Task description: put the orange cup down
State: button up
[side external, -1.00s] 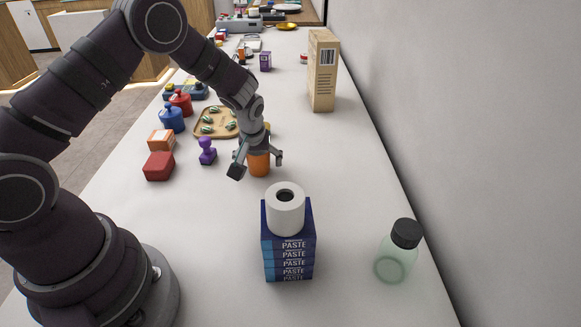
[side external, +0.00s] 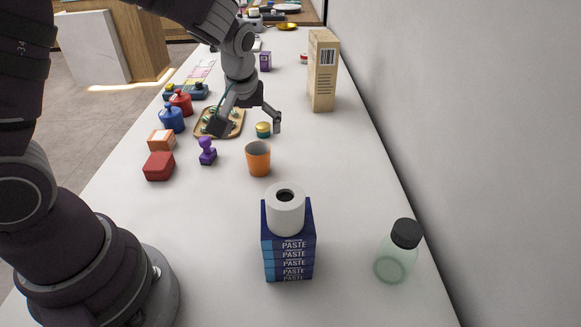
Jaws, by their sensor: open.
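The orange cup (side external: 258,160) stands upright on the white counter (side external: 335,165), its open top facing up. It is behind the stack of blue paste boxes and to the right of a purple stamp-like object. My gripper (side external: 247,128) is open and empty, above and beyond the cup and apart from it. Its two fingers are spread over the area of the wooden tray and a small green and gold item (side external: 263,129).
Paste boxes (side external: 288,250) carry a white roll (side external: 286,211). A capped bottle (side external: 396,255) stands at front right, a tall carton (side external: 321,72) near the wall. The purple object (side external: 207,151), red box (side external: 159,166) and wooden tray (side external: 232,131) are nearby. Counter right of the cup is clear.

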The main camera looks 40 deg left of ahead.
jog(key=s+d+r+m+t+h, duration=0.1)
jog(key=s+d+r+m, duration=0.1)
jog(key=s+r+m, duration=0.2)
jog(key=s+d+r+m+t+h, duration=0.1)
jog(key=s+d+r+m+h, duration=0.1)
jog(key=s, duration=0.8)
notch_tip(320, 180, up, 3)
jog(key=d+m, duration=0.1)
jog(key=m, duration=0.1)
jog(key=shift+m, duration=0.4)
